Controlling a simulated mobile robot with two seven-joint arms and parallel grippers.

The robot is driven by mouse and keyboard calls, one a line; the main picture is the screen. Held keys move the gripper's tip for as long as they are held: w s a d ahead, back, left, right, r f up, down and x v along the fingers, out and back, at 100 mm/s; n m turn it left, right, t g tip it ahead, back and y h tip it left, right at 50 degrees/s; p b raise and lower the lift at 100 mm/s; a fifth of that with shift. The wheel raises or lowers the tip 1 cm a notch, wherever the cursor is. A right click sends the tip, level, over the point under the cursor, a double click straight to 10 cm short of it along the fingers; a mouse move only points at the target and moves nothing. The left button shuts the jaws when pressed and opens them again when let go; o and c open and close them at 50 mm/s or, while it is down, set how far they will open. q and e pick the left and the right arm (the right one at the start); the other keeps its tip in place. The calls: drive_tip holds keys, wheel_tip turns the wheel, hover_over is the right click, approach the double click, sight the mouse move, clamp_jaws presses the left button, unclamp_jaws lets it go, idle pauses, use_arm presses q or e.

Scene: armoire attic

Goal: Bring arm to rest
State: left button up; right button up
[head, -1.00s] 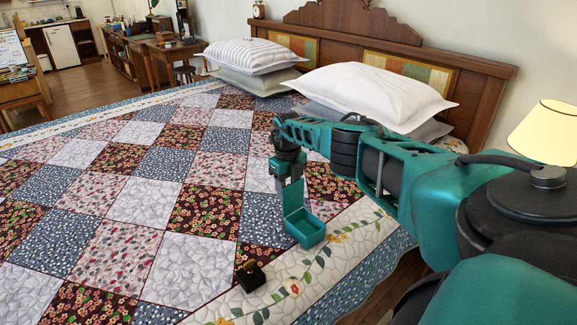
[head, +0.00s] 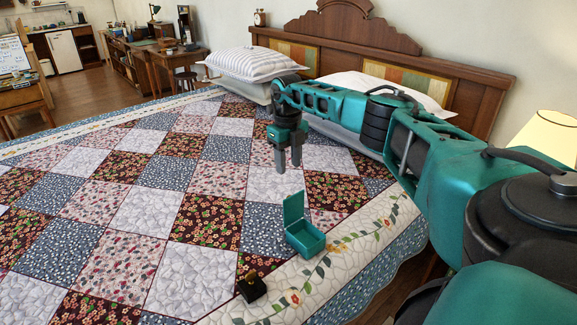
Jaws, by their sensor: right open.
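My right arm reaches in from the right over the bed. Its gripper (head: 288,160) points down, open and empty, above the quilt and beyond the teal box. The teal box (head: 304,238) stands on the quilt with its lid raised. The gripper is apart from it. A small black box with a gold-coloured thing on top (head: 251,286) sits on the quilt nearer to me. My left gripper does not show.
The patchwork quilt (head: 128,210) is clear to the left. Pillows (head: 256,64) lie along the wooden headboard (head: 345,40), one partly behind my arm. A lamp (head: 545,138) stands at the right.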

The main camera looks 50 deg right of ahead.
idle(0.5)
drive_tip(key=w+a+f+n+t+y, duration=0.1)
drive_tip(key=a+f+y, duration=0.3)
drive_tip(key=a, duration=0.8)
drive_tip(key=w+a+f+t+y, duration=0.1)
drive_tip(key=a+f+y, duration=0.2)
drive_tip(key=a+f, duration=0.65)
drive_tip(key=s+a+r+m+t+y, duration=0.1)
drive_tip(key=s+a+m+t+y, duration=0.15)
drive_tip(key=a, duration=0.85)
drive_tip(key=s+a+r+m+t+y, duration=0.2)
drive_tip(key=a+m+y, duration=0.15)
drive_tip(key=a, duration=0.65)
drive_tip(key=s+d+f+m+t+h, duration=0.1)
drive_tip(key=s+d+f+m+h, duration=0.1)
drive_tip(key=s+m, duration=0.4)
drive_tip(key=s+d+f+m+t+h, duration=0.2)
drive_tip(key=s+m+h, duration=0.3)
drive_tip(key=m, duration=0.7)
drive_tip(key=s+d+f+m+t+h, duration=0.1)
drive_tip(key=s+d+f+m+h, duration=0.2)
drive_tip(key=s+m, duration=0.4)
drive_tip(key=shift+s+d+f+m+h, duration=0.25)
drive_tip(key=shift+f+m+h, duration=0.35)
drive_tip(key=shift+m, duration=0.3)
drive_tip(key=shift+d+t, duration=0.1)
drive_tip(key=shift+t, duration=0.15)
